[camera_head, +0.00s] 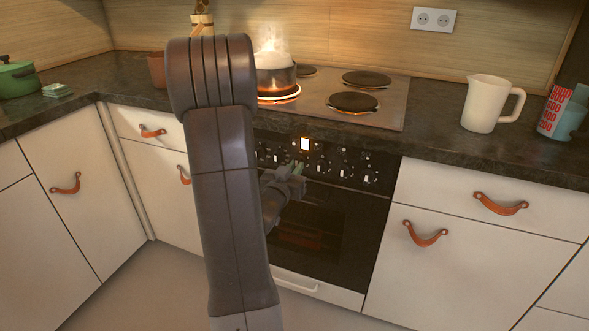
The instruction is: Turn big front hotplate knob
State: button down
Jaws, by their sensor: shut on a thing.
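The oven's black control panel (330,160) carries a row of knobs with white marks below the cooktop. My gripper (298,168) is at the panel, a little below the lit display, with its fingers shut on a knob there. The fingers mostly hide that knob, so I cannot tell its angle. Another knob (322,166) shows just right of the fingers. My arm hides the panel's left part.
The other hotplates, including the front right one (354,102), are dark. A white pitcher (484,104) and a red-lettered can (553,108) stand on the counter at right. A green pot (18,78) is at far left. Leather-pull drawers flank the oven (325,228).

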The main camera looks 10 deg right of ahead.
jog(key=c, duration=1.5)
grip_release()
jog(key=shift+o, duration=0.2)
jog(key=shift+s+a, duration=0.1)
jog(key=v, duration=1.3)
jog(key=shift+s+a, duration=0.2)
jog(key=shift+s, duration=0.05)
jog(key=shift+w, duration=0.1)
jog(key=x, duration=1.3)
jog(key=shift+w+d, duration=0.25)
jog(key=shift+d, duration=0.05)
